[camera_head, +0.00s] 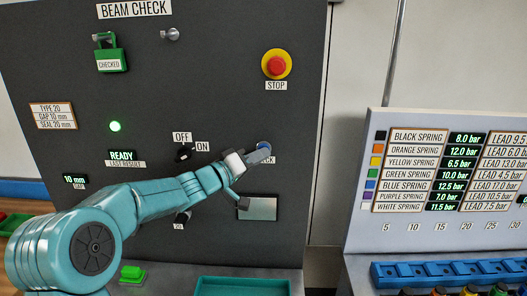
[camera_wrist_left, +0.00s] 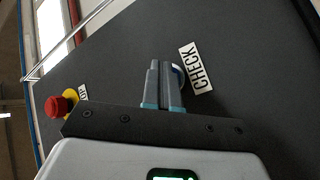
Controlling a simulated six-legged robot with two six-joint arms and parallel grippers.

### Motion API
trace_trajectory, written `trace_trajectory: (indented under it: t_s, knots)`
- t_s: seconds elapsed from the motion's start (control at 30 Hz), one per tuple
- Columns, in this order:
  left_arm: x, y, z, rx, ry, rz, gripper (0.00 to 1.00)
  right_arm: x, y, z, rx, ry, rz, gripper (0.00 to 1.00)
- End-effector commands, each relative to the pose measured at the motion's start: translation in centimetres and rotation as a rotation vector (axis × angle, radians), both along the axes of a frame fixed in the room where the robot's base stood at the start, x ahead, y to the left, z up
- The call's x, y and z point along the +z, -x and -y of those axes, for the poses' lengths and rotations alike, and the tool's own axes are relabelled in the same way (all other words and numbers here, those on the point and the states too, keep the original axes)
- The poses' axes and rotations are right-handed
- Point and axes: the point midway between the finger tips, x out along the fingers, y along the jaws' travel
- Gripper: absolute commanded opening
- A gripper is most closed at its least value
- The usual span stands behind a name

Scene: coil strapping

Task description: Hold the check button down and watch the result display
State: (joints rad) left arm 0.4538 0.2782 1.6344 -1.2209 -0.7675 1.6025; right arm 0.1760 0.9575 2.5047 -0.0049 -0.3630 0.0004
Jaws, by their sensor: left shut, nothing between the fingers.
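The check button (camera_head: 264,146) is a small blue round button on the dark panel, mostly hidden behind my fingers. Its rim shows beside my fingertips in the left wrist view (camera_wrist_left: 181,76), next to the CHECK label (camera_wrist_left: 196,69). My left gripper (camera_head: 262,155) is shut and empty, with its fingertips at the button. I cannot tell whether they touch it or press it in. The result display (camera_head: 122,156) reads READY in green, above a LAST RESULT label. My right gripper is not in view.
A red stop button (camera_head: 277,65) on a yellow base sits above the check button. An OFF/ON knob (camera_head: 183,153) is to the left. A green lamp (camera_head: 115,126) is lit. A spring chart board (camera_head: 440,180) stands at right.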

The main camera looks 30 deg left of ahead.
Motion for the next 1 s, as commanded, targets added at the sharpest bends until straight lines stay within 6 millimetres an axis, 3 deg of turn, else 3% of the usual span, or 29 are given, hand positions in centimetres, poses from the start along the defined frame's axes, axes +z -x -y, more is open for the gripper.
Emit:
trace_trajectory:
  t_s: [1.0]
  knots:
    - [-0.1, 1.8, 1.1, 0.0, 0.0, 0.0, 0.0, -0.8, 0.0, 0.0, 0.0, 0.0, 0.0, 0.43]
